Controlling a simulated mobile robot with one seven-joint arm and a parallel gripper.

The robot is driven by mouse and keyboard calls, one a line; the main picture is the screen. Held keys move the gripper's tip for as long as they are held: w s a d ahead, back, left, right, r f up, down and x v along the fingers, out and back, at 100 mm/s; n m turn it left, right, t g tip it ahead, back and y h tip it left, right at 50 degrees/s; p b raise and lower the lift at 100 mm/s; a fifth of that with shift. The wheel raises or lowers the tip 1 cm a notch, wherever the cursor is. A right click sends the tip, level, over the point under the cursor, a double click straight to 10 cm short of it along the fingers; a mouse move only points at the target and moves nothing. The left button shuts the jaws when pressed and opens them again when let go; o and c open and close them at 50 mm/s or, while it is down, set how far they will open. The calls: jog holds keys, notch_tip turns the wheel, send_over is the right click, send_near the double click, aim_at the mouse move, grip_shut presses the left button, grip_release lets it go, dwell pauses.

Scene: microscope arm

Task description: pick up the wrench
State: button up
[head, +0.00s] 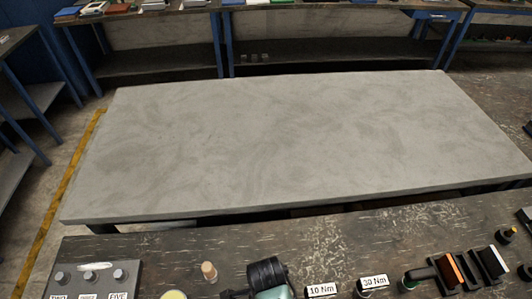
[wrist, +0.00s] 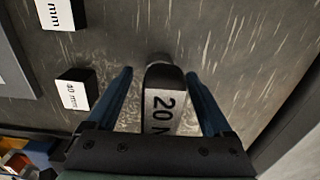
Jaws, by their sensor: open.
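In the wrist view my gripper (wrist: 158,73) is open, with one blue finger on each side of a dark, round-ended piece (wrist: 158,72). This piece bears a white label (wrist: 165,112) whose visible part reads "20 N". A gap shows between each finger and the piece. My gripper's palm covers its near end, so I cannot tell for sure whether it is the wrench. In the head view a dark and teal part, likely of my arm, shows at the bottom edge. My fingers do not show there. No other clear wrench shape shows.
The grey table (head: 280,130) beyond is bare.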

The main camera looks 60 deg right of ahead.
grip_shut()
jog(key=shift+r, duration=0.15)
dwell(0.4)
